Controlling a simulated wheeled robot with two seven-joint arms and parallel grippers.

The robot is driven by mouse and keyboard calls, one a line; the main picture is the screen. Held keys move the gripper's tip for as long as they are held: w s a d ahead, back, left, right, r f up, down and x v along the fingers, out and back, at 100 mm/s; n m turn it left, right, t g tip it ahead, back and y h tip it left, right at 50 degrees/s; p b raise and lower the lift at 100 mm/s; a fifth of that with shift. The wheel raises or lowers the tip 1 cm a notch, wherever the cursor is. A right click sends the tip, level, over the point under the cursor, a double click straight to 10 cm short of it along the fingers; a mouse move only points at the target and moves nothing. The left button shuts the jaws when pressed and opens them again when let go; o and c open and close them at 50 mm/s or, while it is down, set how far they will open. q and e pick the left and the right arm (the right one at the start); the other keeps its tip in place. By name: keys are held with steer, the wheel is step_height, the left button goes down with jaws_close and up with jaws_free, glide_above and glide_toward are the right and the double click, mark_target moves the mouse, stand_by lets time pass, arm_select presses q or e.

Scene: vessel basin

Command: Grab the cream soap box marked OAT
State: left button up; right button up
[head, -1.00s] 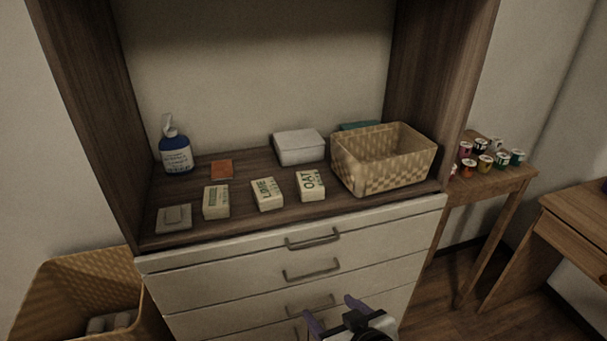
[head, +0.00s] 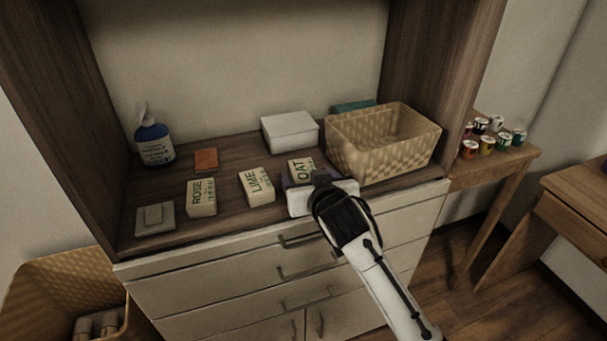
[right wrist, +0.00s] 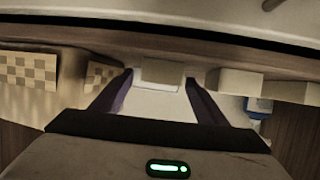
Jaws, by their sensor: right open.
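The cream soap box marked OAT (head: 300,168) stands on the wooden cabinet top, left of the woven basket. My right gripper (head: 312,180) is at its near side and hides its lower front. In the right wrist view, which looks upside down, a pale box, apparently the OAT box (right wrist: 160,76), sits between the tips of the two open purple fingers. I see a small gap at the fingers and no clear grip. My left gripper is not in view.
Cream boxes marked LIME (head: 257,187) and ROSE (head: 201,198) stand to the left. The woven basket (head: 375,160) is close on the right, a white box (head: 290,132) behind. A blue bottle (head: 154,145), orange block (head: 206,159) and soap dish (head: 154,218) are farther left.

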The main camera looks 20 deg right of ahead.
mark_target(306, 175)
steer(key=shift+x, duration=1.85)
steer(key=shift+r, duration=0.1)
steer(key=c, duration=1.2)
